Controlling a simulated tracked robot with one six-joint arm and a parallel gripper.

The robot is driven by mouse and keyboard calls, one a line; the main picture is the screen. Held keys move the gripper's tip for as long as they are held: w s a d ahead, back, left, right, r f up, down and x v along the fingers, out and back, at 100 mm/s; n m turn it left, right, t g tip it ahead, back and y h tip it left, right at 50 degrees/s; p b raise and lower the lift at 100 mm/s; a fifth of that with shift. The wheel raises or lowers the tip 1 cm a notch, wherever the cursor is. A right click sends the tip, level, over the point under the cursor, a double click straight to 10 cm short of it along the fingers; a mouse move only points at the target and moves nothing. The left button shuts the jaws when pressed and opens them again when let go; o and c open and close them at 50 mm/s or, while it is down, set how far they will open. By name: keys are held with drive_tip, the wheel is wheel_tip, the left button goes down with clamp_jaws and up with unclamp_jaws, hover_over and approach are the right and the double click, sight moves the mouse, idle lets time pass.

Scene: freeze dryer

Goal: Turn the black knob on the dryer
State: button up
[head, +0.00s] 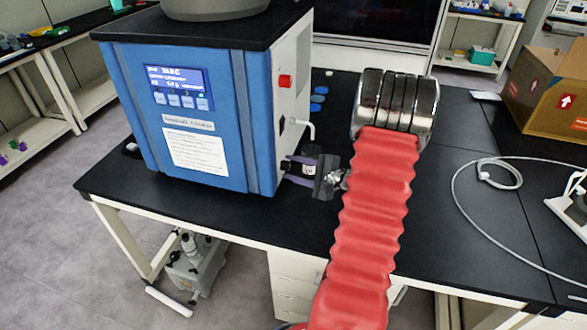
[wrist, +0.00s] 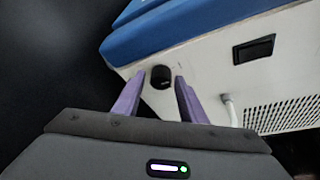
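The freeze dryer (head: 230,120) is a blue box with a black top and a white right side panel, standing on the black bench. The black knob (wrist: 161,77) is small and round and sits on the white side panel in the wrist view. I cannot make it out clearly in the head view. My gripper (head: 287,169) is at the lower part of that side panel. Its two purple fingers are apart, one on each side of the knob in the wrist view, with a visible gap on both sides. How deep the fingertips reach around it is unclear.
A black rocker switch (wrist: 253,48), a white bent tube (wrist: 229,109) and a vent grille (wrist: 285,112) are on the same panel. A red button (head: 286,81) is higher up. A cardboard box (head: 548,88) and white cable (head: 455,190) lie to the right on the bench (head: 240,215).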

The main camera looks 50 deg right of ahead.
drive_tip(key=c, duration=0.8)
drive_tip(key=shift+m, duration=0.3)
drive_tip(key=m+g+y, duration=0.1)
drive_tip(key=m+y, duration=0.1)
drive_tip(key=m, duration=0.1)
drive_tip(key=m+g+y, duration=0.2)
drive_tip(key=m, duration=0.2)
drive_tip(key=d+m+g+y, duration=0.1)
drive_tip(key=m+y, duration=0.1)
drive_tip(key=m, duration=0.2)
drive_tip(key=shift+w+d+y, duration=0.1)
drive_tip(key=shift+w+y, duration=0.15)
drive_tip(key=shift+y, duration=0.15)
idle(0.3)
drive_tip(key=shift+m+g, duration=0.3)
drive_tip(key=o, duration=1)
drive_tip(key=shift+r, duration=0.15)
